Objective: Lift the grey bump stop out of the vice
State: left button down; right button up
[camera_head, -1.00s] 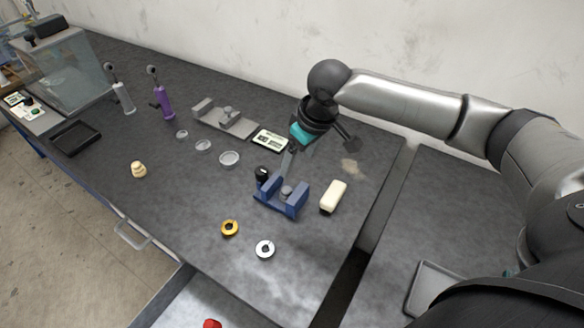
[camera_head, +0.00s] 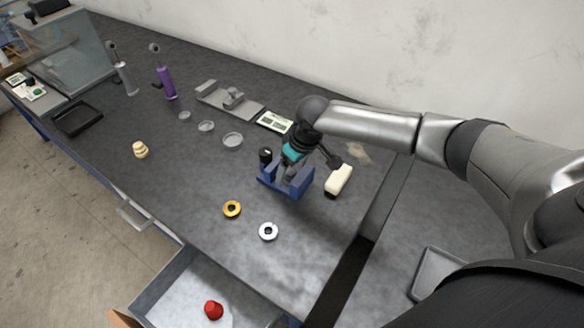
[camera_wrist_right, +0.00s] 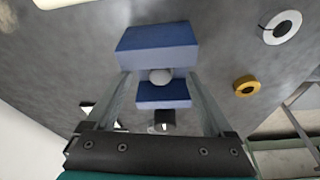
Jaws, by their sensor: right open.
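The grey bump stop (camera_wrist_right: 161,76) sits between the two blue jaws of the vice, and only its rounded top shows in the right wrist view. The blue vice (camera_head: 299,187) stands on the dark bench; it also fills the middle of the wrist view (camera_wrist_right: 157,47). My right gripper (camera_head: 287,173) is low over the vice, pointing down. In the wrist view its two fingers (camera_wrist_right: 158,80) are spread wide, one on each side of the bump stop, with nothing between them gripped. In the head view the gripper hides the bump stop. My left gripper is not in view.
A cream block-headed tool (camera_head: 339,178) lies close right of the vice. A black knob (camera_head: 265,155) is at its left. A yellow ring (camera_head: 232,209) and a white ring (camera_head: 268,231) lie in front. An open drawer holds a red piece (camera_head: 213,310). A cream stacked piece (camera_head: 140,150) stands left.

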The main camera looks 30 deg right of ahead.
aim_at(291, 171)
grip_shut()
dwell(1.2)
jog(key=shift+w+a+p, duration=0.15)
jog(key=shift+w+p, duration=0.05)
jog(key=shift+p, duration=0.1)
jog(key=shift+r, duration=0.1)
jog(key=shift+r+p, duration=3.45)
jog(key=shift+p, duration=0.65)
